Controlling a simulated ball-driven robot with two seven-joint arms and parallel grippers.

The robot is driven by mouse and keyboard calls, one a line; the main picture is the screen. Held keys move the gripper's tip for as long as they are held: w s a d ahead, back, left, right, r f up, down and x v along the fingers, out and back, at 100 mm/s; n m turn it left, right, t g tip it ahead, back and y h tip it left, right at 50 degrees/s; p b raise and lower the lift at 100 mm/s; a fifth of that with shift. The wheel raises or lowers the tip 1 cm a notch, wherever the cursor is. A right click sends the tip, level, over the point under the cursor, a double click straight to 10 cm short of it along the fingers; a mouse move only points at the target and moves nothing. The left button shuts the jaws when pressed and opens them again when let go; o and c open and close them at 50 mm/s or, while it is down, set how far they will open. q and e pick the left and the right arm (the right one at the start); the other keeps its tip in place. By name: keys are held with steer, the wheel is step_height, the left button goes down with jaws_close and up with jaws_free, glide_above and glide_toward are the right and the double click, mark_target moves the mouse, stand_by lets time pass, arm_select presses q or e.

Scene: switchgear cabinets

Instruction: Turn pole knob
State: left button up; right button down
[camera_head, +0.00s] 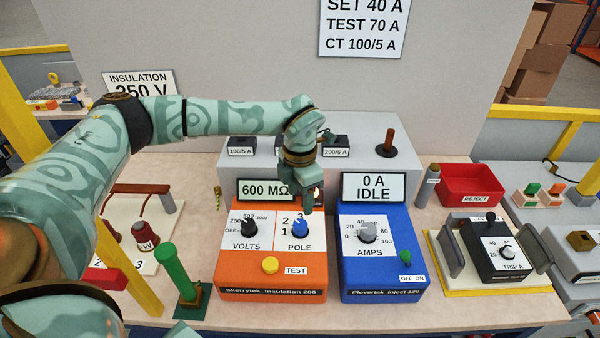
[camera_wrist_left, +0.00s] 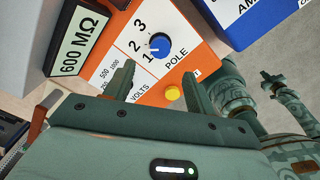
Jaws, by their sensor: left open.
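The blue pole knob (camera_head: 300,228) sits on the white panel of the orange insulation tester (camera_head: 230,283), with the numbers 1, 2 and 3 around it. In the left wrist view the pole knob (camera_wrist_left: 159,44) lies beyond my fingertips, and its white mark appears to point near 1. My left gripper (camera_head: 305,200) hangs just above and behind the knob in the head view. In the left wrist view the left gripper (camera_wrist_left: 155,80) is open, with nothing between its fingers. The tester's display (camera_head: 266,190) reads 600 MΩ. My right gripper is not in view.
The black volts knob (camera_head: 248,229) is left of the pole knob, and the yellow test button (camera_head: 270,265) is in front. A blue injection unit (camera_head: 385,290) stands close on the right. A green-handled lever (camera_head: 178,270) stands at the left.

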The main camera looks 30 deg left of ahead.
arm_select(q)
step_height(320, 180, up, 7)
stand_by(0.7)
